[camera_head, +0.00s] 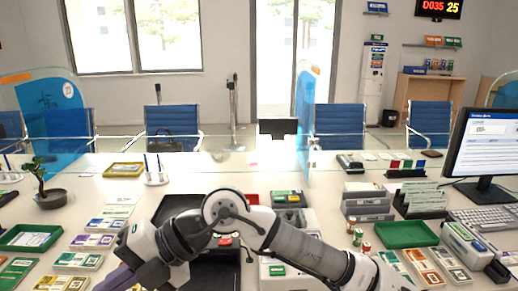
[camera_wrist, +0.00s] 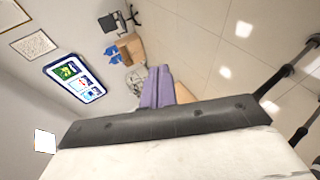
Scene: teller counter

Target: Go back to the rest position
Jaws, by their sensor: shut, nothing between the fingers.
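My arm reaches across the front of the teller counter (camera_head: 225,170) from the lower right in the head view. My gripper (camera_head: 118,281) is at the lower left, with its purple fingers partly cut off by the bottom edge. In the wrist view my gripper (camera_wrist: 158,80) shows its purple fingers closed together with nothing between them. The fingers point past a dark trim strip toward the floor and wall. I cannot tell the exact height of the fingers above the counter.
Trays of banded notes (camera_head: 84,240) lie at left, near a green tray (camera_head: 30,238) and a small plant (camera_head: 46,186). A monitor (camera_head: 488,150), keyboard (camera_head: 485,217) and green tray (camera_head: 405,234) are at right. Clear screens (camera_head: 305,110) stand along the counter. Blue chairs (camera_head: 172,122) stand beyond.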

